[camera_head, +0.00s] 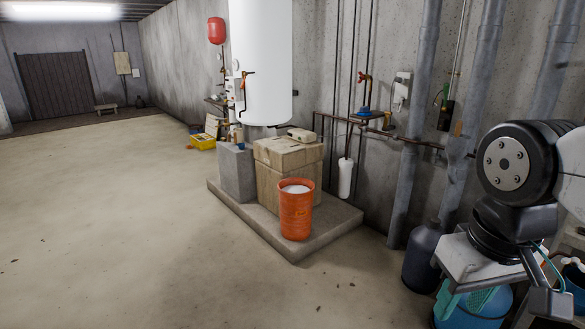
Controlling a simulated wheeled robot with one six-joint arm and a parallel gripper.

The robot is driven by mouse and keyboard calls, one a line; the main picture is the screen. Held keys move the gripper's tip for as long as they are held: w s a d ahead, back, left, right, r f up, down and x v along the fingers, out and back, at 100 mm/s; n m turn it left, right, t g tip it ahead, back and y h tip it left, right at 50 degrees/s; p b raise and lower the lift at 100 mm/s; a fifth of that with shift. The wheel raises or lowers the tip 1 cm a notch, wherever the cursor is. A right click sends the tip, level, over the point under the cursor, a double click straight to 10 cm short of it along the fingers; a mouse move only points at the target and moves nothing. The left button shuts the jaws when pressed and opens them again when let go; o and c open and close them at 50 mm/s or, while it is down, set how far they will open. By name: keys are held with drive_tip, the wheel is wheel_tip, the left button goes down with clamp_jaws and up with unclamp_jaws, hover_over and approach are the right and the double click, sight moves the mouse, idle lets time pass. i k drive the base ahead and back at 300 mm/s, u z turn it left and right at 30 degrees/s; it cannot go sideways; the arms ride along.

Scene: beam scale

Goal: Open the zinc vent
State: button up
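I cannot make out a zinc vent for certain in the head view. Several grey metal pipes (415,125) run up the right wall, and no vent flap or lid can be told on them. Part of my arm (515,165) shows at the right edge, with a large dark joint and a light disc. Dark parts of it reach down to the lower right corner. I cannot make out any gripper fingers there.
A white tank (262,65) hangs above a stone block and crate on a low concrete slab (335,225). An orange bucket (296,210) stands at the slab's front. A dark gas bottle (421,258) stands by the pipes. The floor at left is clear to a wooden door (68,82).

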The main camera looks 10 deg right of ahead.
sight(438, 157)
drive_tip(key=u, duration=0.1)
drive_tip(key=i, duration=2.2)
drive_tip(key=z, duration=0.65)
drive_tip(key=i, duration=1.6)
drive_tip(key=z, duration=0.35)
